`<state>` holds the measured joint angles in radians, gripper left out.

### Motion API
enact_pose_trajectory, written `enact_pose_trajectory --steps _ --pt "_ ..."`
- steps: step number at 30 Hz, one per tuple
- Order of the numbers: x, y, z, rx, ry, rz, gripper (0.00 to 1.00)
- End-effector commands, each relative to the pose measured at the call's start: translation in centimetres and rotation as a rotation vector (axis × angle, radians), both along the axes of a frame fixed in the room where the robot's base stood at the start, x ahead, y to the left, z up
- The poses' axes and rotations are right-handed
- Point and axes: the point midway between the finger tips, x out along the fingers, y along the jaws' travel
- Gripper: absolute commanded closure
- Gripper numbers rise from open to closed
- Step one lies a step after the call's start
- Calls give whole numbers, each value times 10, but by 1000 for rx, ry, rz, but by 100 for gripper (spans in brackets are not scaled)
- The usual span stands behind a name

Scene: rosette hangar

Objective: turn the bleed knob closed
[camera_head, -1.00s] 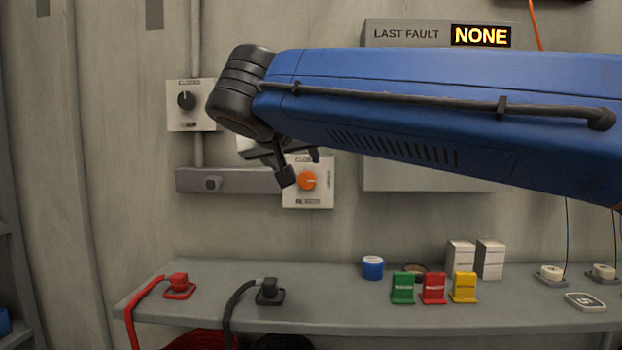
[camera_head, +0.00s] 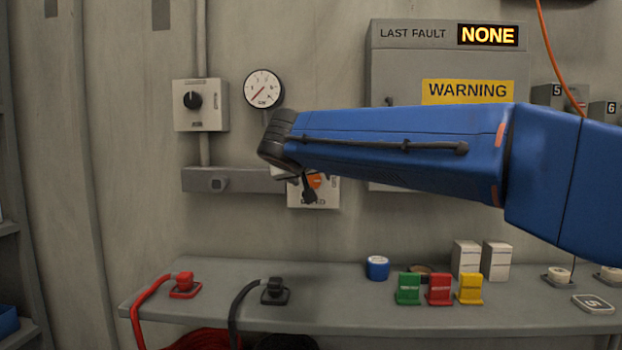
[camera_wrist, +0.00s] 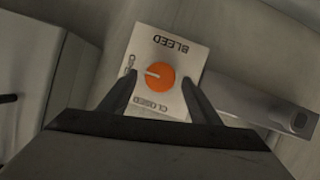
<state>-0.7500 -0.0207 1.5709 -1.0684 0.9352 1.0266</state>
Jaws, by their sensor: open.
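The bleed knob (camera_wrist: 160,77) is round and orange with a white pointer line, on a white plate (camera_wrist: 183,50) marked BLEED and CLOSED. In the wrist view its line points to the left, toward a side label, not at CLOSED. My gripper (camera_wrist: 158,82) is open, one finger on each side of the knob in that view; I cannot tell whether they touch it. In the head view the orange knob (camera_head: 315,181) is partly hidden behind my gripper (camera_head: 308,192) and the blue arm.
A grey bar (camera_head: 232,180) is fixed left of the plate. A black knob box (camera_head: 200,104) and a round gauge (camera_head: 263,89) are on the wall above. A shelf (camera_head: 345,312) below holds connectors and coloured blocks.

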Motion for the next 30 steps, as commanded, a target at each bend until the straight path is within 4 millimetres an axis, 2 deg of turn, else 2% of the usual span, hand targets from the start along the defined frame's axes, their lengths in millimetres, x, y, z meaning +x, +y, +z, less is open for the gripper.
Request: enact_pose_trajectory --steps 12,17,18,30 --pt "6 -1 -3 0 0 0 43" --pt "6 -1 -3 0 0 0 81" --pt "6 -1 -3 0 0 0 84" --pt "6 1 -4 -68 3 0 84"
